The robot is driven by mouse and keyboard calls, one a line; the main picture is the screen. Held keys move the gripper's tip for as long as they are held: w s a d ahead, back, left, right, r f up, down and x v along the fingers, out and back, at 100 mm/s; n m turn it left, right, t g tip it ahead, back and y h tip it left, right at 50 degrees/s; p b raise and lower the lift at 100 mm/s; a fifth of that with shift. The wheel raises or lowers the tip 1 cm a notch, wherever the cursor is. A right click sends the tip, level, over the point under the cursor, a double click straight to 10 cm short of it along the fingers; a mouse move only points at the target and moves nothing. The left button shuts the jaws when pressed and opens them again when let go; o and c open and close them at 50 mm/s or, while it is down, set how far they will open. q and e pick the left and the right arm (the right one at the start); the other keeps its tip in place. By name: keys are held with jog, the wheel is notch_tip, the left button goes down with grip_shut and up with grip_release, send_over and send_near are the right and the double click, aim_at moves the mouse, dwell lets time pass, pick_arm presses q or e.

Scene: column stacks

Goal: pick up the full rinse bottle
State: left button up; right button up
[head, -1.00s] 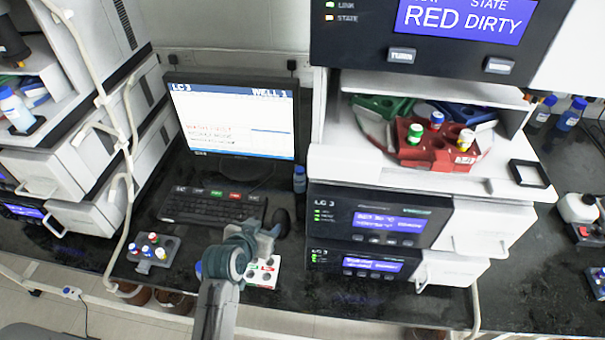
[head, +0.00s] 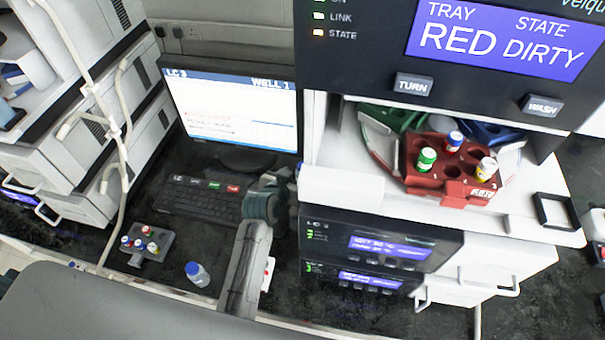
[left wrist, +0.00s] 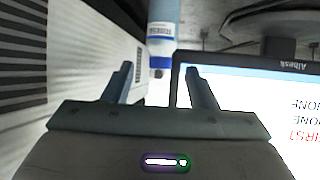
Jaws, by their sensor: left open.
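My left gripper (head: 272,192) is open in front of the right edge of the monitor, beside the instrument stack. In the left wrist view its two fingers (left wrist: 162,82) point at a bottle (left wrist: 162,32) with a white label and blue parts, which appears just beyond and between the fingertips, not held. That view is upside down. In the head view my gripper hides the spot where this bottle stands. Another bottle (head: 198,275), pale with a blue cap, stands near the counter's front edge. I cannot read which bottle is full. My right gripper is not in view.
The monitor (head: 230,110) and keyboard (head: 200,197) are left of my gripper. The instrument stack (head: 380,240) is close on its right, with a red vial tray (head: 455,172) above. A small vial rack (head: 150,246) sits at front left. A hanging tube (head: 123,190) runs down the left.

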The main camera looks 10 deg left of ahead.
pick_arm(q)
jog(key=p+x, duration=0.1)
jog(key=x, duration=0.1)
jog(key=p+x, duration=0.1)
jog(key=x, duration=0.1)
jog(key=shift+w+r, duration=0.15)
jog(key=shift+w, duration=0.35)
jog(key=shift+s, duration=0.1)
jog(key=shift+c, duration=0.4)
jog(key=c, duration=0.8)
